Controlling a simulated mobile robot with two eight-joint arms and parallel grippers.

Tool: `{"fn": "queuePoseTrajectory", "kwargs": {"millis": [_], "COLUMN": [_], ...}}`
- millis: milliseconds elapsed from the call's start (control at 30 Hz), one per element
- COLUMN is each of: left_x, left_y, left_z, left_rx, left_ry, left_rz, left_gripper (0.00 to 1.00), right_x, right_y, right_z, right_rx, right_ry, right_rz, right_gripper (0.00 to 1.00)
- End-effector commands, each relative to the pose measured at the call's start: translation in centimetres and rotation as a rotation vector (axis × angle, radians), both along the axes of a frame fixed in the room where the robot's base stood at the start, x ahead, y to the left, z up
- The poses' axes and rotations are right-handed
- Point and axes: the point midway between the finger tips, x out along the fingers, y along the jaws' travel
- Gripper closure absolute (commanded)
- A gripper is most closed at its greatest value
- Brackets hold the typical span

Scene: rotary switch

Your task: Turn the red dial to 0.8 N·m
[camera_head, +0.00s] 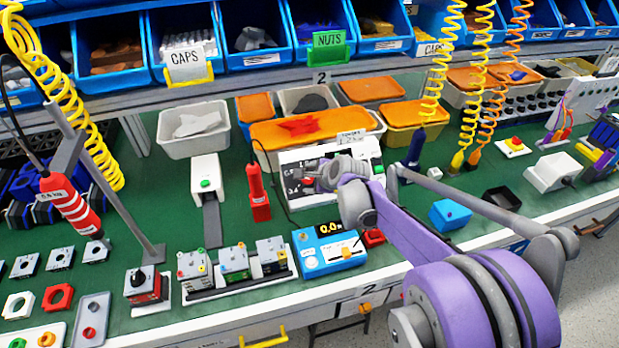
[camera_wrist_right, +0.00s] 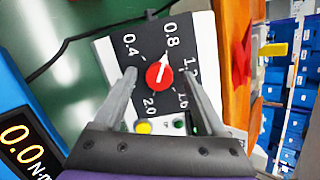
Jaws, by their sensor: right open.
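The red dial (camera_wrist_right: 159,76) sits on a dark face with a white scale marked 0.4, 0.8, 1.2, 1.6 and 2.0. Its white pointer is directed toward the 0.8 mark. The dial belongs to a white control box (camera_head: 367,150) on the green bench, partly hidden by my right arm in the head view. My right gripper (camera_wrist_right: 160,75) is open, with one finger on each side of the dial and visible gaps between fingers and dial. In the head view my right gripper (camera_head: 316,178) is in front of the box's face. My left gripper is not in view.
A blue meter (camera_head: 330,256) reading 0.0 stands in front of the box. Orange and white bins (camera_head: 193,145) stand behind. A blue box (camera_head: 450,215) lies to the right.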

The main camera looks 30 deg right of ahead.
Motion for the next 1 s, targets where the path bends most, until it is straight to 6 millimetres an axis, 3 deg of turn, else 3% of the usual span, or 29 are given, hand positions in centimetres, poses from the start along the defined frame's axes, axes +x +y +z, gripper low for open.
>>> {"fn": "queuePoseTrajectory", "kwargs": {"millis": [500,1000], "left_x": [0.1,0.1], "left_y": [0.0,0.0], "left_z": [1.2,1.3], "left_rx": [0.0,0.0], "left_ry": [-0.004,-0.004], "left_rz": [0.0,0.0], "left_gripper": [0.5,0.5], "right_x": [-6.5,-7.5], "right_y": [-0.2,-0.1], "right_z": [6.3,7.2], "right_rx": [0.0,0.0], "right_ry": [0.0,0.0], "right_rz": [-0.002,0.0], "right_gripper": [0.26,0.26]}}
